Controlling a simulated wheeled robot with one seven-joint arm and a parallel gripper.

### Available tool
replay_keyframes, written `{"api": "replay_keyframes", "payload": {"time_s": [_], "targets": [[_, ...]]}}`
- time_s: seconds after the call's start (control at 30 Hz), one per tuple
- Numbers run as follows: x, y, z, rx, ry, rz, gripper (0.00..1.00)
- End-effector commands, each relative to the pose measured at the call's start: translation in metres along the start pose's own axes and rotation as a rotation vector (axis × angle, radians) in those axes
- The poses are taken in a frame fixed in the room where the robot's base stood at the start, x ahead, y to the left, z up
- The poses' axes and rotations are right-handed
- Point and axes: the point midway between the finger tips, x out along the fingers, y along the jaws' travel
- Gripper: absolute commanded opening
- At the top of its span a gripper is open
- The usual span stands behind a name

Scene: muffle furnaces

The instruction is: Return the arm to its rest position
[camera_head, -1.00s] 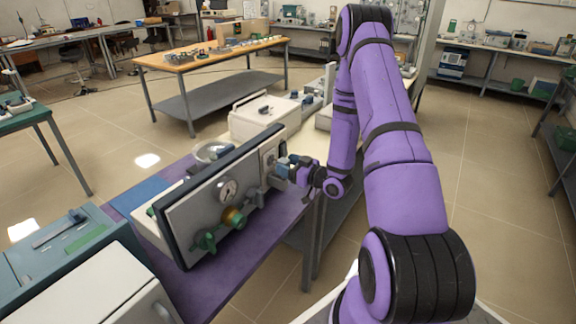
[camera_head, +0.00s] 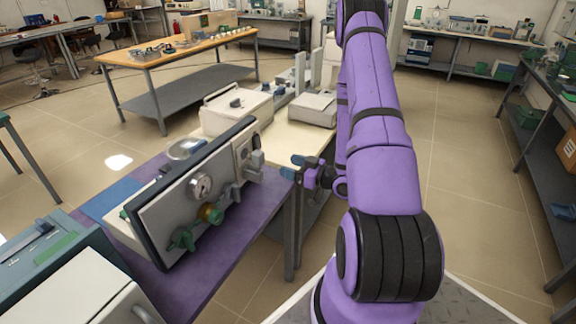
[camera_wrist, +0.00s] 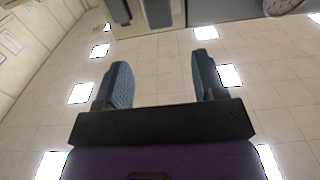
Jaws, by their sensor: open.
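My arm (camera_head: 381,140) is purple with black bands and rises along the right of the furnace table in the head view. My gripper (camera_head: 295,167) is open and empty, just right of the furnace panel and apart from it. The grey furnace panel (camera_head: 175,205) has a round gauge, a green knob and a yellow-green knob. A grey block-like handle sits at its right end.
The purple-topped table (camera_head: 230,240) carries the panel. A cream box (camera_head: 237,112) and a grey-topped white unit (camera_head: 312,108) stand behind on a pale bench. A wooden-topped table (camera_head: 180,52) is further back. Open tiled floor (camera_head: 460,170) lies to the right, with shelving beyond.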

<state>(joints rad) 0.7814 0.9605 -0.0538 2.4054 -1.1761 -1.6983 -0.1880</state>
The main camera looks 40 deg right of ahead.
Motion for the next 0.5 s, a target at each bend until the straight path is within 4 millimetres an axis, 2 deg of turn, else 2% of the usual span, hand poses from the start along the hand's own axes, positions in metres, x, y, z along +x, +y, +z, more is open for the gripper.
{"api": "replay_keyframes", "payload": {"time_s": [0.5], "targets": [[0.0038,0.0005,-0.0027,-0.012,-0.014,-0.003,0.64]]}}
